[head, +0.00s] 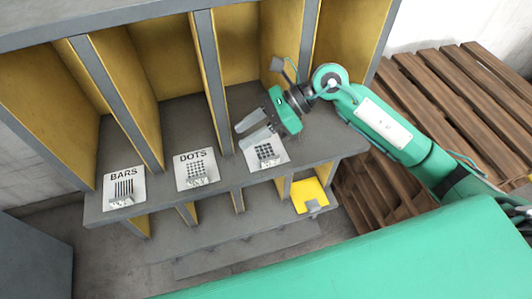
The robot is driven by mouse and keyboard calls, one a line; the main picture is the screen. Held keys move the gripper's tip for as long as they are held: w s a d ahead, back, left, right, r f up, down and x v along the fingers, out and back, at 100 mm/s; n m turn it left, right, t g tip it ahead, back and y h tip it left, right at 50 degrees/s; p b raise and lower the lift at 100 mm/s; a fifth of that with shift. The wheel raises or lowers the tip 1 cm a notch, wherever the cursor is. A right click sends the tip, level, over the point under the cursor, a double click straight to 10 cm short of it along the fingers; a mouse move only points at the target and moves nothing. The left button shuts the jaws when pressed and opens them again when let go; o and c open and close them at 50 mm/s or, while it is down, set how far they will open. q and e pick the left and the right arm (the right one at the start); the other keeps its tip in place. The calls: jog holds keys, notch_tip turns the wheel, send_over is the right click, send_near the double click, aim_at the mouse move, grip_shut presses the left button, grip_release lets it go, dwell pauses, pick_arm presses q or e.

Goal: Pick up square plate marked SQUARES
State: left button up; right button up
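A white square plate with a black grid of squares (266,152) lies on the grey shelf ledge, right of the other two marked plates. The strip where its word would be is hidden behind my gripper, so I cannot read SQUARES. My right gripper (239,137) is just above and behind this plate, fingers pointing left. The fingers are apart with nothing visible between them. I cannot tell whether the lower finger touches the plate. My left gripper is not in view.
Plates marked DOTS (194,162) and BARS (123,179) lie further left on the ledge. Yellow-sided dividers (214,80) rise behind. A yellow plate (307,190) sits in a lower compartment. Wooden pallets (440,85) stand at right.

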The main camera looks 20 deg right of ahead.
jog(key=w+d+f+n+h, duration=0.1)
jog(key=w+d+f+h, duration=0.1)
jog(key=d+h, duration=0.3)
jog(key=w+d+f+n+h, duration=0.1)
jog(key=d+f+h, duration=0.1)
jog(key=d, duration=0.5)
jog(key=p, duration=0.3)
send_over(271, 158)
jog(key=d, duration=0.3)
jog(key=shift+h, duration=0.3)
jog(key=f, duration=0.7)
jog(key=shift+a+f, duration=0.2)
jog(key=p+x, duration=0.3)
jog(key=x, duration=0.1)
jog(key=shift+a, duration=0.2)
jog(key=shift+a+f, duration=0.1)
jog(key=shift+f, duration=0.45)
grip_shut()
